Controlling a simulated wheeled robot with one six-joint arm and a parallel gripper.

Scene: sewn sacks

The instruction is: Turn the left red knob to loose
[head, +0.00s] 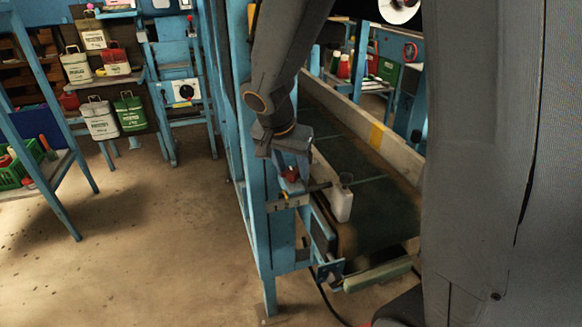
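My arm comes down from the top of the head view. The knob's pointer and any lettering are too small to read.
A blue post (245,110) rises close to my arm's left. Shelves with several bags (100,118) stand at the back left. The concrete floor (150,240) is clear at the left.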

